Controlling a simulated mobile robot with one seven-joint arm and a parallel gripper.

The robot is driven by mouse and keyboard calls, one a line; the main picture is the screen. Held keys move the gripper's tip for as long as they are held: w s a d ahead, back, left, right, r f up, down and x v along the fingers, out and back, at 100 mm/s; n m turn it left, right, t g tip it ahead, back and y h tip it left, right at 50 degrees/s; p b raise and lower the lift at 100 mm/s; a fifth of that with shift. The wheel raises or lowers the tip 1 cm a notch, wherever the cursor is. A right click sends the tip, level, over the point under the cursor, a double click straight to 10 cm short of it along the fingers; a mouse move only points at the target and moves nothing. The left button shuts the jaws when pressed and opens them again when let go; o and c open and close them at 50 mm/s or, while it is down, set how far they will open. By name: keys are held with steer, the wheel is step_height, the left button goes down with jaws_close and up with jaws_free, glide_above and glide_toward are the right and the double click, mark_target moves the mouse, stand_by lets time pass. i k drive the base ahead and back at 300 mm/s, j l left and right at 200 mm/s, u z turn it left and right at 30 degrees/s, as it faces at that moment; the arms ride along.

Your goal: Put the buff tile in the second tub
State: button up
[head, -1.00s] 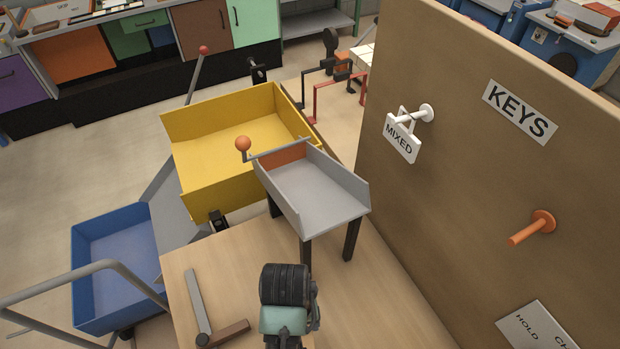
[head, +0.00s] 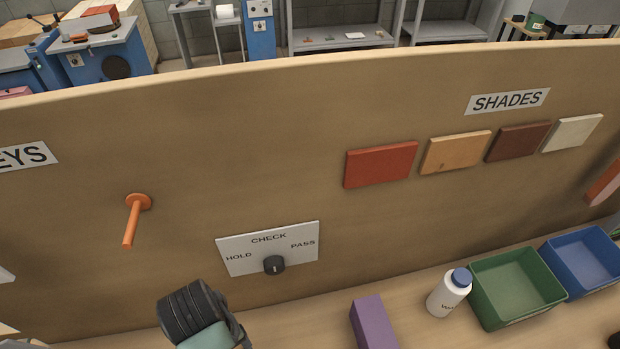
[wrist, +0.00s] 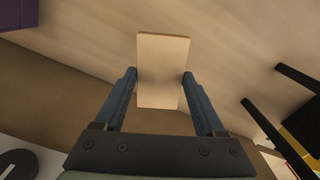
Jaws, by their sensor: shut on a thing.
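My gripper (wrist: 159,78) is shut on a pale buff tile (wrist: 160,60) in the wrist view, with one finger on each side edge. The tile sticks out beyond the fingertips, over the wooden bench top. In the head view only a dark part of my arm shows at the bottom; the fingers and tile are out of sight there. A green tub (head: 515,287) and a blue tub (head: 590,262) stand side by side on the bench at the right. The head view does not show which counts as second. The visible part of each tub's inside looks empty.
A white bottle (head: 449,293) stands left of the green tub, and a purple block (head: 373,324) further left. The upright board (head: 330,140) behind carries an orange peg (head: 133,222), a check plate (head: 268,247) and several shade samples (head: 455,152).

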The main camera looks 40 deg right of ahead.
mark_target(502, 293)
steer(key=z, duration=1.45)
steer(key=i+l+z, duration=0.15)
steer(key=l+z, duration=0.3)
steer(key=i+l+z, duration=0.15)
steer(key=z, duration=0.35)
steer(key=i+l, duration=0.55)
steer(key=i, duration=0.2)
